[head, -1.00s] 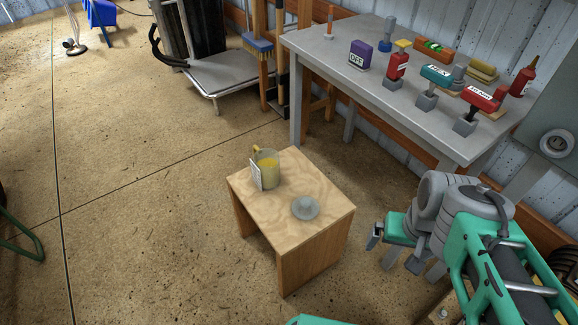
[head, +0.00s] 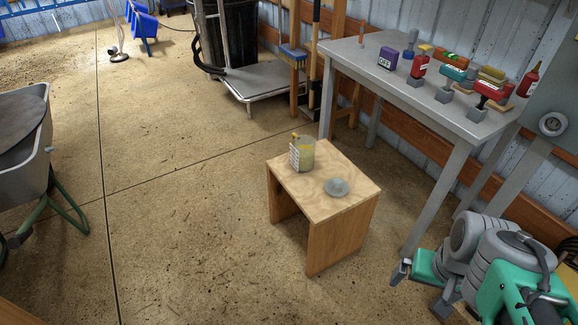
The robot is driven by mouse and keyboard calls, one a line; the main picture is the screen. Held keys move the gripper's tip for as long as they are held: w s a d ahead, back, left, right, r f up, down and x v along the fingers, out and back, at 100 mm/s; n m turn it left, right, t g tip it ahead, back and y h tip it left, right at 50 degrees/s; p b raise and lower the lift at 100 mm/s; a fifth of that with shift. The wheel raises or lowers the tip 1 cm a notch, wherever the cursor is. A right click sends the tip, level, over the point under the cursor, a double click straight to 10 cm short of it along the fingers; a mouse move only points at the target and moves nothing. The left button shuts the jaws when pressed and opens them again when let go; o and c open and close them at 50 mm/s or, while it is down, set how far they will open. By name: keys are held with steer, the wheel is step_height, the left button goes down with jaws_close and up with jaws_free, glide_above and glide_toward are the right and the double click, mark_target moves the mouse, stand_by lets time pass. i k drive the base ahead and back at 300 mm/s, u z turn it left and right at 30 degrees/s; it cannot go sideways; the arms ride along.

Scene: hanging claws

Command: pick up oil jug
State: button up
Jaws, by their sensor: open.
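The oil jug (head: 307,156), a small yellowish see-through jug with a white label on its side, stands upright on a low wooden stool (head: 313,206), near its back left corner. My gripper (head: 419,290) is open and empty at the lower right. It is to the right of the stool and nearer to me, well apart from the jug.
A grey lidded or funnel-shaped piece (head: 337,187) sits on the stool beside the jug. A grey table (head: 400,95) with several tools and bottles stands behind at the right. A wheelbarrow (head: 38,150) is at the left. The floor (head: 190,220) left of the stool is clear.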

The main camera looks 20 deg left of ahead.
mark_target(301, 151)
steer(key=u, duration=0.9)
steer(key=i, duration=0.95)
steer(key=k, duration=0.45)
steer(key=u, duration=1.55)
steer(key=i, duration=0.6)
steer(key=z, duration=4.1)
